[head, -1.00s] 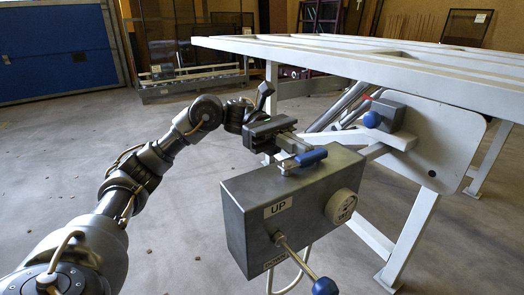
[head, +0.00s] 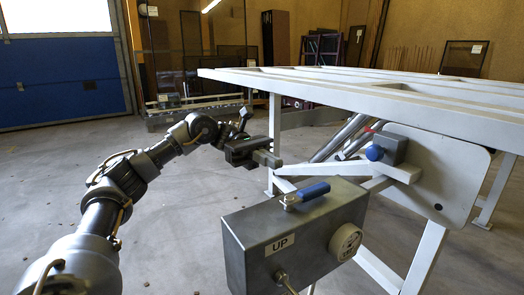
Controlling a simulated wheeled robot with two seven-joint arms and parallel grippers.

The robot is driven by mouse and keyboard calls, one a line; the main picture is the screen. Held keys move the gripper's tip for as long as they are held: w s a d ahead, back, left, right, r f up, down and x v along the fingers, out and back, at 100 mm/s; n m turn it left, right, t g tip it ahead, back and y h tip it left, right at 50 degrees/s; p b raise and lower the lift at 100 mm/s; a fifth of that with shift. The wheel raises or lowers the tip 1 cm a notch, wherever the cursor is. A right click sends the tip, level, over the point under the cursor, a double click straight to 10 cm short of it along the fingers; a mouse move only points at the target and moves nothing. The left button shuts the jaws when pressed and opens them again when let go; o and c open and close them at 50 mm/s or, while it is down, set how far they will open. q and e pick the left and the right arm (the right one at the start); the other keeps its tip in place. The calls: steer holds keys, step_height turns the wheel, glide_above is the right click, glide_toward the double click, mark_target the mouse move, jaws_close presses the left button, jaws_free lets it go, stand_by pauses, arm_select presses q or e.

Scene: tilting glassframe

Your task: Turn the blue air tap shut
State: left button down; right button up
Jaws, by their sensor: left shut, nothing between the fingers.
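The blue air tap (head: 314,191) is a blue lever on a metal fitting on top of a grey control box (head: 265,224). Its lever points right and slightly away, roughly along the box's long top edge. My left gripper (head: 272,159) is shut and empty. It hangs above and left of the tap, with a visible gap between them. My right gripper is not in view.
The box has an "UP" label (head: 280,244), a round dial (head: 345,241) and a lever cut off below. A pale frame table (head: 400,100) stands behind, with a blue knob (head: 374,153) on its bracket. Floor at left is clear.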

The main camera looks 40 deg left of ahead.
arm_select(q)
steer(key=p+v, duration=0.1)
steer(key=v, duration=0.3)
steer(key=shift+w, duration=0.2)
stand_by(0.5)
